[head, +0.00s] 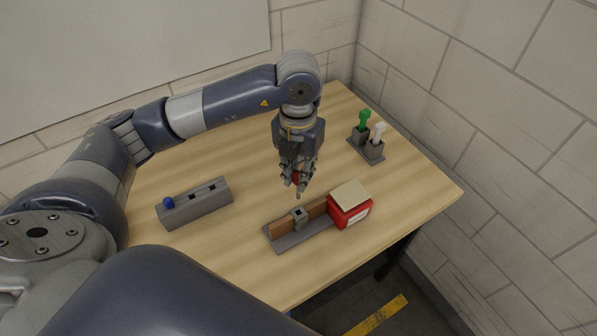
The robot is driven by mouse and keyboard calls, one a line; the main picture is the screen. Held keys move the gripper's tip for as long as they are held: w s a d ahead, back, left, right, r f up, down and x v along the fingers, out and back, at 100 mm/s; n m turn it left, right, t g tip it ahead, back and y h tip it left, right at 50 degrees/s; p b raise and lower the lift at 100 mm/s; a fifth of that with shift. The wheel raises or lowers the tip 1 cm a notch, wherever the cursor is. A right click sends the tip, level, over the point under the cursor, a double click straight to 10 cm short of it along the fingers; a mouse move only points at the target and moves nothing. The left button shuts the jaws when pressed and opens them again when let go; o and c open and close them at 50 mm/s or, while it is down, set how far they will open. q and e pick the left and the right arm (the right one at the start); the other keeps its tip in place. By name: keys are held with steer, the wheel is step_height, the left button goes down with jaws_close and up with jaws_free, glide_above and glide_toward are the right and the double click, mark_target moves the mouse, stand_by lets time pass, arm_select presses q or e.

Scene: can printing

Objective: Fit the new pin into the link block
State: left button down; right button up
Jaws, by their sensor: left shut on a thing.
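My left gripper (298,184) points down above the middle of the table, with its fingers shut on a small pin (298,194). Some red shows between the fingers and a thin grey tip sticks out below; the fingers hide the rest. Just below the pin in the picture, a small grey block (299,217), which looks like the link block, sits on a brown bar (282,227) on a grey base. The pin tip appears apart from the block, though the exact gap is hard to tell. My right gripper is not in view.
A red box with a beige top (349,209) stands at the bar's right end. A grey slotted rack (208,205) with a blue-topped piece (168,203) lies left. A grey holder (373,154) with green (364,119) and white (379,129) pieces stands back right.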

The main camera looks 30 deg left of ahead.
mark_target(299, 198)
arm_select(q)
steer(key=shift+f+b, duration=0.35)
steer(key=shift+f, duration=0.3)
step_height(299, 198, down, 3)
steer(key=shift+r+b, duration=0.2)
steer(key=shift+b, duration=1)
steer(key=shift+f+b, duration=0.7)
steer(key=shift+f, duration=0.1)
steer(key=shift+b, duration=0.45)
